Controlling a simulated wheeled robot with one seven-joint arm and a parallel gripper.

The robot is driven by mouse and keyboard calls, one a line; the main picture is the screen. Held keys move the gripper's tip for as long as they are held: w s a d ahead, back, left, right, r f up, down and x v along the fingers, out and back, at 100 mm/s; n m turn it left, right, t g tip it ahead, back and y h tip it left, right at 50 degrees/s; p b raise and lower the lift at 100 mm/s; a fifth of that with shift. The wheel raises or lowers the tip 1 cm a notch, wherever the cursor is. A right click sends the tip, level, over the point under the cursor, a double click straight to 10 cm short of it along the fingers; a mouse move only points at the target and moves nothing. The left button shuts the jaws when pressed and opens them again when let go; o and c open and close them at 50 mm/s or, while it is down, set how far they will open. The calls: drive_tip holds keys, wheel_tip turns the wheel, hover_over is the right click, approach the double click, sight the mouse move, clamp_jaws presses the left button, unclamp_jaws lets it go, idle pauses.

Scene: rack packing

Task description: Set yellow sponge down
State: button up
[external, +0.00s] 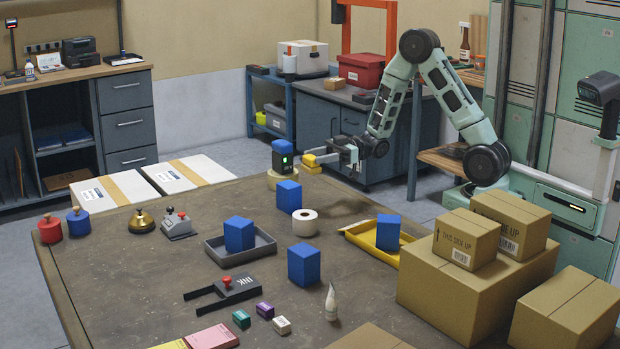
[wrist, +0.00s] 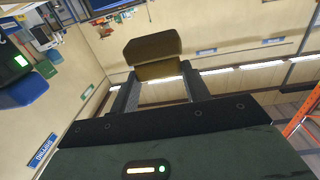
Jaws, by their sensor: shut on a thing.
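The yellow sponge (external: 312,160) is at the far edge of the brown table, held out in front of my gripper (external: 328,157). In the wrist view the sponge (wrist: 153,46) shows as a dull yellow block at the tips of my two fingers (wrist: 155,82). My gripper is shut on it. In the external view the sponge appears just right of a black device with a green screen (external: 283,160). I cannot tell whether the sponge touches the table or hangs above it.
Blue blocks stand on the table (external: 110,285), one in a grey tray (external: 262,249) and one in a yellow tray (external: 358,238). A white roll (external: 305,222) stands mid-table. Cardboard boxes (external: 440,290) fill the right corner. The middle right has some bare surface.

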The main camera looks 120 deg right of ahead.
drive_tip(key=w+a+r+y+p, duration=0.15)
drive_tip(key=w+a+p, duration=0.45)
drive_tip(key=w+a, duration=0.9)
drive_tip(key=w+a+p, duration=0.2)
drive_tip(key=a, duration=0.7)
drive_tip(key=w+a+f+p, duration=0.1)
drive_tip(key=w+a+p, duration=0.1)
drive_tip(key=a, duration=0.8)
drive_tip(key=shift+n+p, duration=0.3)
drive_tip(key=shift+p, duration=0.45)
drive_tip(key=shift+h, duration=0.25)
drive_tip(key=shift+d, duration=0.1)
